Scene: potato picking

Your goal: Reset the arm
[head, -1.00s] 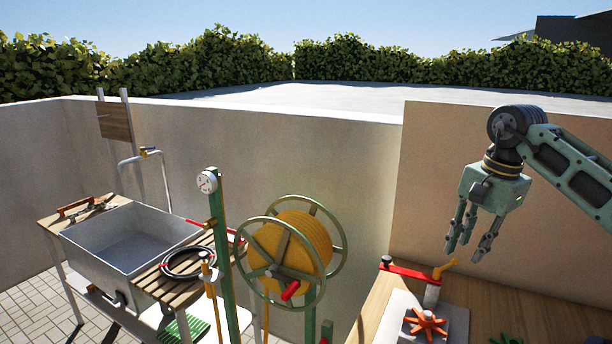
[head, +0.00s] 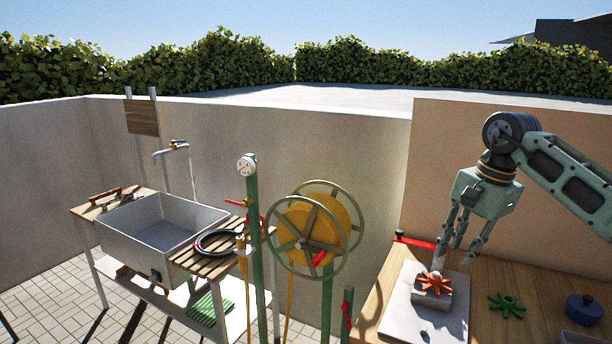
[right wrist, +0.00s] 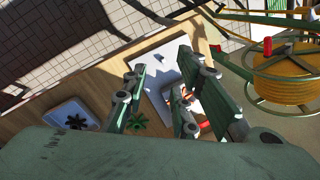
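My right gripper (head: 458,240) hangs from its pale green arm at the right of the head view, fingers pointing down. Its fingers are apart and nothing shows between them. It hangs over the back of the wooden bench (head: 540,277), in front of the tan wall. In the right wrist view the spread fingers (right wrist: 160,95) show above the bench, with the orange star-shaped handle partly hidden behind them. My left gripper is in neither view.
Left stand a yellow hose reel (head: 312,228) and a sink (head: 160,226). A red lever (head: 415,242) is near the gripper.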

